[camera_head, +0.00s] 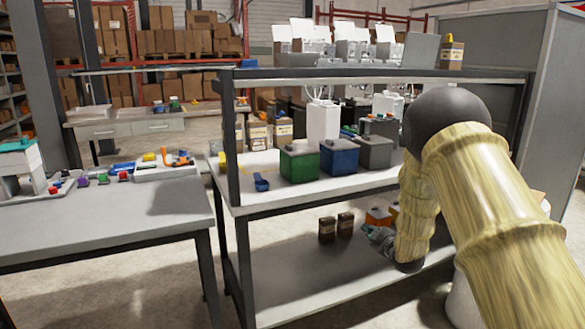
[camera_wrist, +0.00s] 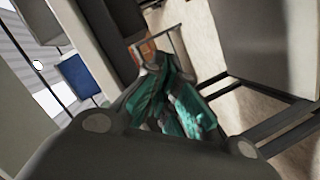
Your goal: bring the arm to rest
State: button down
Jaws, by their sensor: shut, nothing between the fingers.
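My arm reaches in from the right of the head view, bent at a dark joint, with its lower part pointing down in front of the shelf unit. My gripper (camera_head: 380,240) shows small and partly hidden beside the arm's lower end, above the lower shelf. In the wrist view my gripper (camera_wrist: 182,118) has teal and dark fingers that are close together, with nothing held between them.
A shelf unit carries green (camera_head: 299,162), blue (camera_head: 339,156) and grey (camera_head: 374,152) bins and a blue scoop (camera_head: 261,183). Two dark jars (camera_head: 327,229) and an orange box (camera_head: 378,216) stand on its lower shelf. A table (camera_head: 120,220) with trays is at left; floor shows between them.

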jog(key=s+f+m+g+h, duration=0.1)
jog(key=s+f+m+g, duration=0.15)
jog(key=s+f, duration=0.85)
jog(key=s+a+f+m+g+h, duration=0.1)
jog(key=s+f+m+g, duration=0.25)
jog(key=s+f, duration=0.95)
jog(key=s+a+f+m+g+h, duration=0.1)
jog(key=s+f+m+g, duration=0.25)
jog(key=s+f, duration=1)
jog(key=s+a+r+m+g+p, duration=0.1)
jog(key=s+r+m+g, duration=0.15)
jog(key=s, duration=1.25)
jog(key=s+a+r+m+g, duration=0.1)
jog(key=s+g, duration=0.2)
jog(key=s, duration=1.1)
notch_tip(320, 180, up, 12)
jog(key=p, duration=1.2)
jog(key=shift+d, duration=0.15)
